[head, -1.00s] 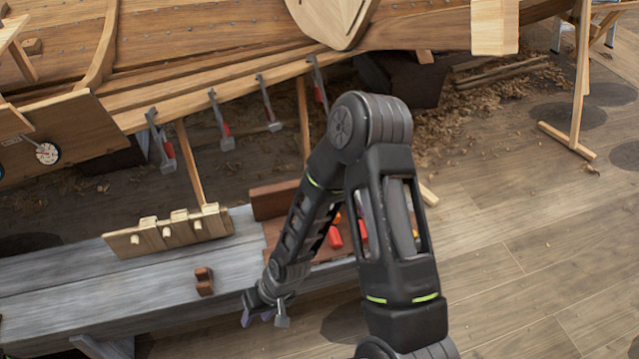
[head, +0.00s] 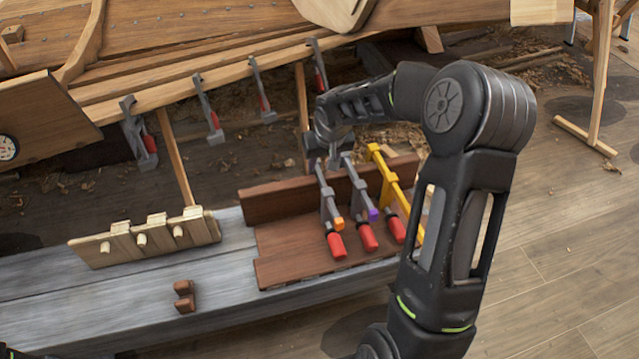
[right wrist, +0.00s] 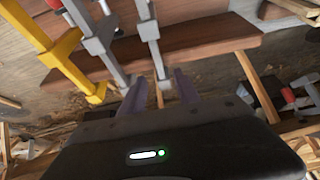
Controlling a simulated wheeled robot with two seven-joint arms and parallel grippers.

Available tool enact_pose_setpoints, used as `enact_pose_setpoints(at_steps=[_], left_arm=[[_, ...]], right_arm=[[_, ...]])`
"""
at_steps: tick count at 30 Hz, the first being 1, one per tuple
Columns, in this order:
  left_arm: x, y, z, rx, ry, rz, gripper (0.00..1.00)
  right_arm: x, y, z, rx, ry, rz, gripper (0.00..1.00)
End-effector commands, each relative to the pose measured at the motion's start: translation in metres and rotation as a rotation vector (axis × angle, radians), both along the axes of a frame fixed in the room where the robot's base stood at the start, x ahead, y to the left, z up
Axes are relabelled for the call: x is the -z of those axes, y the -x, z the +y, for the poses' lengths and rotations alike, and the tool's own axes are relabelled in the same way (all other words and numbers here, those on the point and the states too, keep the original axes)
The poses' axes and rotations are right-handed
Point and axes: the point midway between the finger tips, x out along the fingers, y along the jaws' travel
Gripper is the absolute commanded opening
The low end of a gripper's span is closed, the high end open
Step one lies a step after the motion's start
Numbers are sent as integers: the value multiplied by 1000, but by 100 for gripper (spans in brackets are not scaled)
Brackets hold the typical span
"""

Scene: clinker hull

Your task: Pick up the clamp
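Three clamps lie side by side on the brown wooden rack (head: 275,240) on the bench: a grey one with an orange tip (head: 327,196), a grey one with a purple tip (head: 356,189) and a yellow one (head: 393,183), all with red handles. My right gripper (head: 328,160) is at the far end of the grey clamps. In the right wrist view its purple-grey fingers (right wrist: 158,92) are apart, with the end of one grey clamp (right wrist: 149,40) between or just in front of them; contact cannot be told. The yellow clamp (right wrist: 55,50) is at the left there.
Several other clamps (head: 138,138) hang along the hull's lower plank (head: 180,95) behind the bench (head: 120,300). A pegged wooden piece (head: 145,238) and a small brown block (head: 185,296) sit on the bench. A slanting prop (head: 175,158) stands behind it.

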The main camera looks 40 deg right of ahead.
Motion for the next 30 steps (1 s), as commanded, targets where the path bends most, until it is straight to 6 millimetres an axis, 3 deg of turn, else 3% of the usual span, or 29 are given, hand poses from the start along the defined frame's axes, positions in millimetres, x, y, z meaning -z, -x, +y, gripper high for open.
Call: enact_pose_setpoints(at_steps=[5, 16, 24, 30], left_arm=[[2, 0, 0, 0, 0, 0, 44], [2, 0, 0, 0, 0, 0, 44], [4, 0, 0, 0, 0, 0, 44], [5, 0, 0, 0, 0, 0, 44]], right_arm=[[18, -6, -2, 0, -2, 2, 38], [22, -8, -3, 0, -2, 2, 38], [57, -20, -8, -1, -3, 2, 38], [67, -25, -11, 0, -1, 1, 38]])
